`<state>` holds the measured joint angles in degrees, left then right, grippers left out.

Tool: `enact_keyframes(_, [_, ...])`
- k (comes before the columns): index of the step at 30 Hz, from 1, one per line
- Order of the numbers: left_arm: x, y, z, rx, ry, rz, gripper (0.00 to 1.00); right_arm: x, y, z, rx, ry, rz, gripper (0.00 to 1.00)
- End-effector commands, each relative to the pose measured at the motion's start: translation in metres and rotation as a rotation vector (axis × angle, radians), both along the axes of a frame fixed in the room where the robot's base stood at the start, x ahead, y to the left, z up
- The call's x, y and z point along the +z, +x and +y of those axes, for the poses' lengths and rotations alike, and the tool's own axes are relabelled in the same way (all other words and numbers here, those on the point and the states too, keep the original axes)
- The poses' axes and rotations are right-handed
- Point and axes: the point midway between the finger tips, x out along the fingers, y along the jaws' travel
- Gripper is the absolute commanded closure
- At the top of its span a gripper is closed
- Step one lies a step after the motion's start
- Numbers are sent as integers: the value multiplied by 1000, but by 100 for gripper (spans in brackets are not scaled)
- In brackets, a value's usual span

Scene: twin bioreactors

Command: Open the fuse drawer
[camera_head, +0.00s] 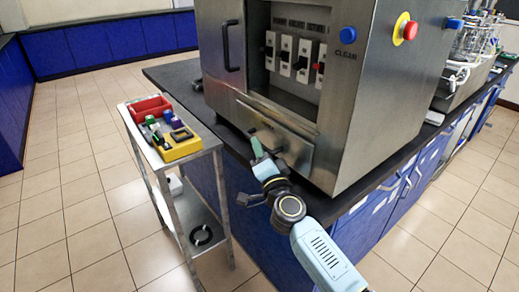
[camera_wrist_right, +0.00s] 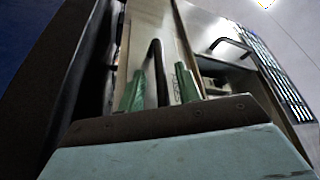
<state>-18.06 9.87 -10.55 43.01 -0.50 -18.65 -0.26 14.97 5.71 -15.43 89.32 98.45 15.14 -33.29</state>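The fuse drawer (camera_head: 297,152) is a low steel panel at the bottom front of the metal cabinet (camera_head: 362,100). It looks closed or nearly so; I cannot tell exactly. My right gripper (camera_head: 262,148) is in front of the drawer, and its arm comes up from the lower right. In the right wrist view, the green fingers of my right gripper (camera_wrist_right: 161,90) stand apart. The dark drawer handle (camera_wrist_right: 156,70) lies between them, with small gaps visible on both sides. In the head view the gripper partly hides the handle. My left gripper is not in view.
Above the drawer is a recess with several white fuse switches (camera_head: 302,62). A red button (camera_head: 409,30) and blue button (camera_head: 348,35) are on the cabinet. A steel cart (camera_head: 208,140) with a red bin (camera_head: 150,107) and yellow block (camera_head: 178,147) stands left. The dark counter edge runs below.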

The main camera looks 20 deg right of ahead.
Motion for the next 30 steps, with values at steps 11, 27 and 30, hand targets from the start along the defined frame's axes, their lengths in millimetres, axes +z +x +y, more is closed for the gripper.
enact_keyframes(11, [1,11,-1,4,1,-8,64,3,14,0,1,0,1,66])
enact_keyframes(27, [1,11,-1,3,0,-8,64,3,14,0,1,0,1,100])
enact_keyframes(30, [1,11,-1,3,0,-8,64,3,14,0,1,0,1,100])
